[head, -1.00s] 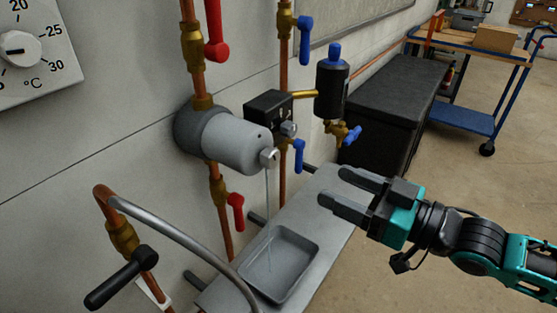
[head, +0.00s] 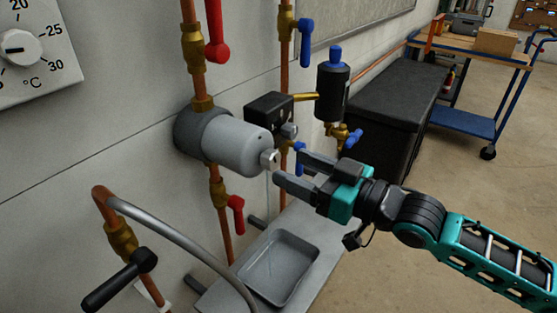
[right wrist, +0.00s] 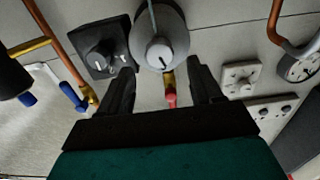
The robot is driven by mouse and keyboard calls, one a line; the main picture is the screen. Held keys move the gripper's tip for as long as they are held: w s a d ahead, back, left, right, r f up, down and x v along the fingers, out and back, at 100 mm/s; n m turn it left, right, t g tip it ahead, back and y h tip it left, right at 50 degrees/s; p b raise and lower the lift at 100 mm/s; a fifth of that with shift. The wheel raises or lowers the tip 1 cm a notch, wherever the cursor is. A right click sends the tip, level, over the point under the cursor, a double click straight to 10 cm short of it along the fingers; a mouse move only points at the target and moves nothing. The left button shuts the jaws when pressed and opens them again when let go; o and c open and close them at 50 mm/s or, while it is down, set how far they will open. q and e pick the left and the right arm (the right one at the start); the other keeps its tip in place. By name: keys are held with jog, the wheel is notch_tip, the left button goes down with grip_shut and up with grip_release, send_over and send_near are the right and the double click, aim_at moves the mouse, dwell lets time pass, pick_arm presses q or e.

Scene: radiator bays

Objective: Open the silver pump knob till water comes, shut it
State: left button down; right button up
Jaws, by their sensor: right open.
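The silver pump knob (head: 268,159) sticks out of the front of the grey pump cylinder (head: 236,143) on the wall. The knob also shows in the right wrist view (right wrist: 159,54), between and beyond the fingers. A thin pale line like a water stream (right wrist: 152,12) runs from it to the top edge there. My right gripper (head: 290,169) is open and empty, its fingertips close in front of the knob. I cannot tell whether they touch it. The grey tray (head: 275,268) lies below the pump. My left gripper is out of view.
Red-handled valves (head: 216,32) sit on the copper pipe above and below the pump. A black box (head: 268,110), blue-handled valves (head: 305,42) and a black canister (head: 332,86) are close behind it. A grey hose (head: 180,235) curves at front left.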

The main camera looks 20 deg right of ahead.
aim_at(276, 160)
jog(key=shift+x, duration=2.3)
jog(key=c, duration=1)
